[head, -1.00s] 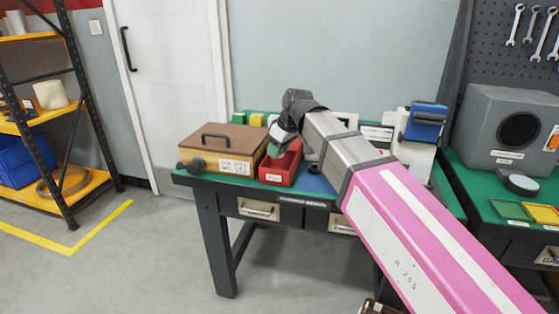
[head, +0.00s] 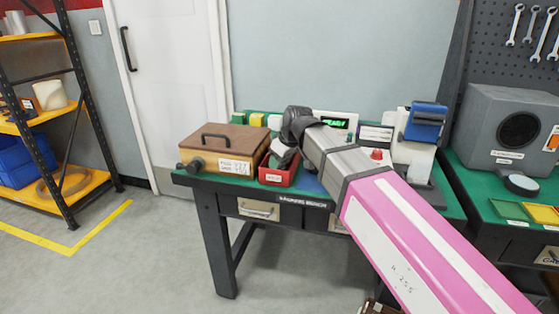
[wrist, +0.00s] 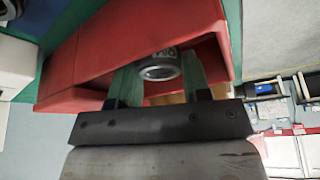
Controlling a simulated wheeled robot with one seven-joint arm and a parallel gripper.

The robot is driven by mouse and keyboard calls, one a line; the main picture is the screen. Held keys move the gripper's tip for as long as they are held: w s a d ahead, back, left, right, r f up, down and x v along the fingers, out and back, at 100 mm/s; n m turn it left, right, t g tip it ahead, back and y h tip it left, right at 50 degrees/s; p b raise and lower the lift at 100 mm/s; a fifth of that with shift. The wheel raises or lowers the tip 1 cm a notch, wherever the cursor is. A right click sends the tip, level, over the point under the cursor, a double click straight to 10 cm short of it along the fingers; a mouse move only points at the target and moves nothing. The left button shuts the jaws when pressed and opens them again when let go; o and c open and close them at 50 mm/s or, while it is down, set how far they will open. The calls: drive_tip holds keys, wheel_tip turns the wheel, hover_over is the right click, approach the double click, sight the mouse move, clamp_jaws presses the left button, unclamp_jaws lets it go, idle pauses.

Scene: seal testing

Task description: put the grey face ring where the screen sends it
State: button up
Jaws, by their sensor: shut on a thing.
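The grey face ring (wrist: 158,68) is between the two fingers of my gripper (wrist: 160,80) in the wrist view, with pale marking on its side that I cannot read surely. My gripper is shut on it. The red bin (wrist: 75,62) surrounds the fingers and the ring in that view. In the head view my gripper (head: 281,156) is over the red bin (head: 273,178), and the ring cannot be made out there. The screen (head: 336,122) stands at the back of the bench with green lettering that looks like "READY", partly cut off by my arm.
A brown-lidded box (head: 222,145) with a handle stands left of the bin. Yellow and green blocks (head: 257,120) stand behind. A white device with a blue top (head: 425,118) stands at right, near a red button (head: 377,154). My arm covers the bench's middle.

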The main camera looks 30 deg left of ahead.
drive_tip(key=shift+f, duration=0.35)
drive_tip(key=o, duration=0.7)
drive_tip(key=shift+r, duration=0.15)
drive_tip(key=shift+r, duration=0.25)
drive_tip(key=v, duration=1.2)
drive_tip(key=shift+r, duration=0.25)
